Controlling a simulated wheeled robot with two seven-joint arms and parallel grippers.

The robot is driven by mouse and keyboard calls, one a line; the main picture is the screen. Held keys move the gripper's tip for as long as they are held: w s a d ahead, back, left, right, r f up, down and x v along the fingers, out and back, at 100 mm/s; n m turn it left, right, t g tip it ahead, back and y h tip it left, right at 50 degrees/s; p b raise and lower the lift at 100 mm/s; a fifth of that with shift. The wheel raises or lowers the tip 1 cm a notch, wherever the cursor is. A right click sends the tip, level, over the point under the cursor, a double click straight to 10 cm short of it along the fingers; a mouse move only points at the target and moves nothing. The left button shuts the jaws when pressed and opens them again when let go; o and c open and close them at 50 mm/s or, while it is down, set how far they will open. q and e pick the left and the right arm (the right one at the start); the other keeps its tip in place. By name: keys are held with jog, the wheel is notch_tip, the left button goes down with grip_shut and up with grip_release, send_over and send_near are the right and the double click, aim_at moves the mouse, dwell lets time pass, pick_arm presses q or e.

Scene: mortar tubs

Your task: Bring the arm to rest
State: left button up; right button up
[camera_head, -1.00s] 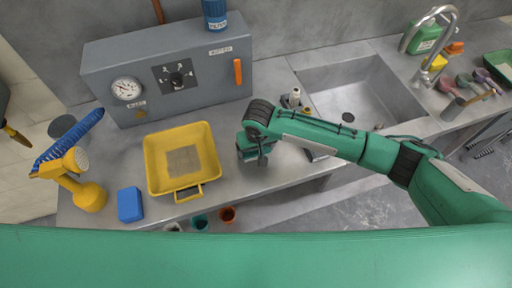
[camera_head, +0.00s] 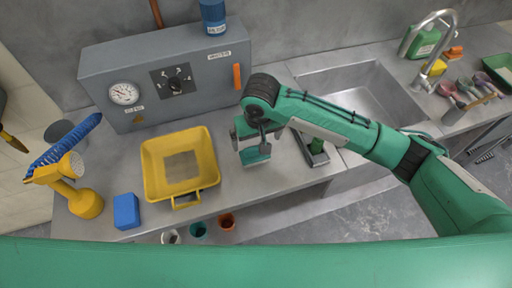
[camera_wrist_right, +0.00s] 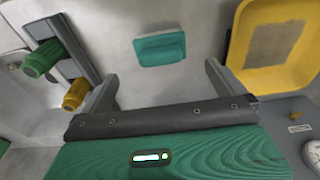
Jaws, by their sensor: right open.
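My right gripper (camera_head: 250,143) is over the counter, just right of the yellow tray. Its two fingers stand wide apart in the right wrist view (camera_wrist_right: 162,82), with nothing between them. A teal block (camera_wrist_right: 160,48) lies on the counter beyond the fingertips, apart from them. It also shows just below the gripper in the head view (camera_head: 256,155). My left gripper is not in view.
A grey control box (camera_head: 210,85) is behind. A grey holder with green and yellow handles (camera_wrist_right: 75,92) is close beside the gripper. The sink (camera_head: 350,75) lies right.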

jog(key=shift+s+r, duration=0.1)
jog(key=shift+r, duration=0.85)
